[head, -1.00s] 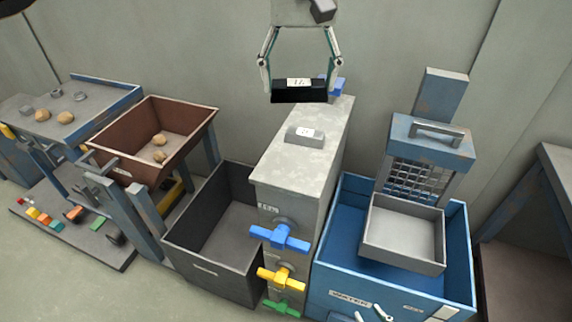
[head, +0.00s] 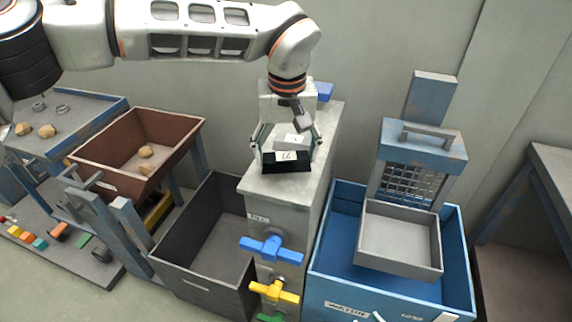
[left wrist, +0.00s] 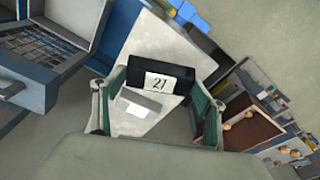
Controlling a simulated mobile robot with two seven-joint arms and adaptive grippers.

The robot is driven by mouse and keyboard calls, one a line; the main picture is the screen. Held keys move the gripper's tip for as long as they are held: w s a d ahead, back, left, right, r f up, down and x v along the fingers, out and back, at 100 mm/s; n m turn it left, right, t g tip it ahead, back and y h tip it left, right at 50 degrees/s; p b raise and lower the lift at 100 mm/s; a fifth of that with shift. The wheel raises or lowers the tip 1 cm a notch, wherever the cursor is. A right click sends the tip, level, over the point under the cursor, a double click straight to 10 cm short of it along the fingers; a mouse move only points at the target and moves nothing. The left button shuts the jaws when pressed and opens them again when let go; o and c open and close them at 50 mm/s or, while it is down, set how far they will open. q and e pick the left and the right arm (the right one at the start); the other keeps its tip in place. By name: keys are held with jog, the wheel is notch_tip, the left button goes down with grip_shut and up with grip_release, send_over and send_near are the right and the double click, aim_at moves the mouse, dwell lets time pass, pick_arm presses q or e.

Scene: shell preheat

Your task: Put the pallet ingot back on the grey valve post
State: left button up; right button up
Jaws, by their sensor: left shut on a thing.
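My left gripper (head: 287,160) is shut on a black ingot (head: 271,164) with a white number label. The ingot also shows between the fingers in the left wrist view (left wrist: 138,72), where the label reads 21. It is over the front part of the grey valve post's top (head: 262,188); whether it touches the top I cannot tell. A light grey ingot with a white label (head: 291,142) lies on the post just behind the black one, partly hidden. Blue (head: 272,250) and yellow (head: 274,291) valve handles are on the post's front. My right gripper is not in view.
A dark open bin (head: 205,285) stands left of the post, with a brown hopper (head: 103,180) holding lumps beyond it. A blue water tank (head: 335,290) with a grey tray (head: 400,263) stands right. A blue block (head: 325,91) is at the post's back.

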aim_at(286, 157)
pick_arm(q)
notch_tip(286, 157, down, 4)
jog(key=shift+r, duration=0.35)
jog(key=o, duration=1.6)
jog(key=shift+f, duration=0.2)
jog(key=shift+r, duration=0.15)
